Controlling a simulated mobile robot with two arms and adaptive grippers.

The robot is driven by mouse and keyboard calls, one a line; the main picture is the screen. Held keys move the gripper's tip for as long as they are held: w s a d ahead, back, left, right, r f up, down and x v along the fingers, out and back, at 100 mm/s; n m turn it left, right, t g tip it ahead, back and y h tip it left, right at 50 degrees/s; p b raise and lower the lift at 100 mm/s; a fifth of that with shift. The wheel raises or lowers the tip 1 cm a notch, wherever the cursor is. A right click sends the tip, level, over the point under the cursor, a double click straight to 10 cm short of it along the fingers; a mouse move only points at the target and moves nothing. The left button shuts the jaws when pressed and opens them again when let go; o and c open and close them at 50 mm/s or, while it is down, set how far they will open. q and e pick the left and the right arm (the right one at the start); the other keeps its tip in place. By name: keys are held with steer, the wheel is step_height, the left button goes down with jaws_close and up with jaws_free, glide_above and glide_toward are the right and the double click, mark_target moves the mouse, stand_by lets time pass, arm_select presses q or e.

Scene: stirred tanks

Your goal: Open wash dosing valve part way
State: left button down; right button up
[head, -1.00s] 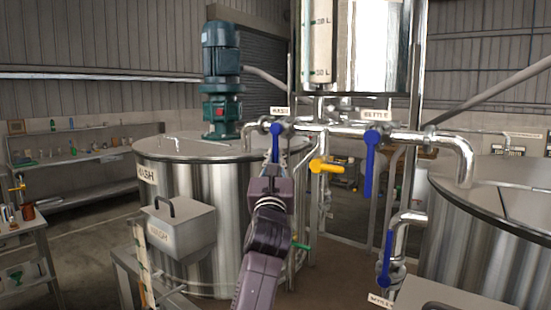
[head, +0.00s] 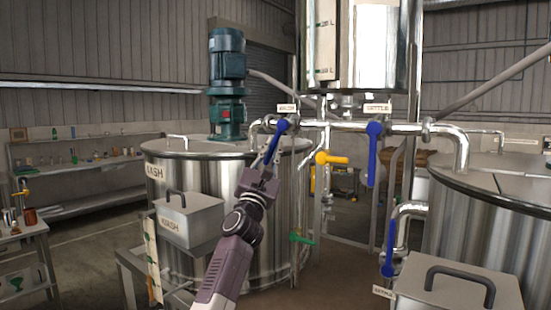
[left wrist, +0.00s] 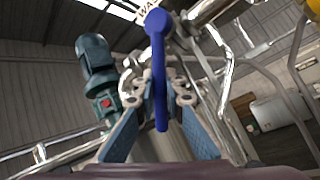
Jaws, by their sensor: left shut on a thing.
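The wash dosing valve has a blue lever (head: 277,138) on the pipe under the WASH label (head: 287,108). The lever tilts, its lower end down and to the left of its pivot. My left gripper (head: 265,166) is shut on the lower part of this lever, left of and below the pivot. In the left wrist view the blue lever (left wrist: 158,60) runs between the two fingers of the gripper (left wrist: 161,100). The fingers partly hide the lever's end in the head view. My right gripper is not in view.
A second blue lever (head: 374,155) hangs straight down under the SETTLE label (head: 377,107). A yellow handle (head: 332,159) sits between them. The wash tank (head: 190,160) with its green motor (head: 227,80) stands behind my arm. Another blue lever (head: 389,248) is lower right.

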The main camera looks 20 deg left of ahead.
arm_select(q)
steer(key=shift+w+a+f+m+h+b, duration=0.15)
steer(key=shift+a+m+h+b, duration=0.1)
steer(key=shift+m+h+b, duration=0.55)
steer(key=shift+a+r+m+h, duration=0.1)
steer(key=shift+r+m+h, duration=0.2)
steer(key=shift+m+h, duration=0.35)
steer(key=shift+m, duration=0.25)
steer(key=c, duration=2)
jaws_free()
steer(key=shift+o, duration=0.2)
steer(key=shift+r, duration=0.1)
steer(key=v, duration=1.2)
steer(key=shift+w, duration=0.1)
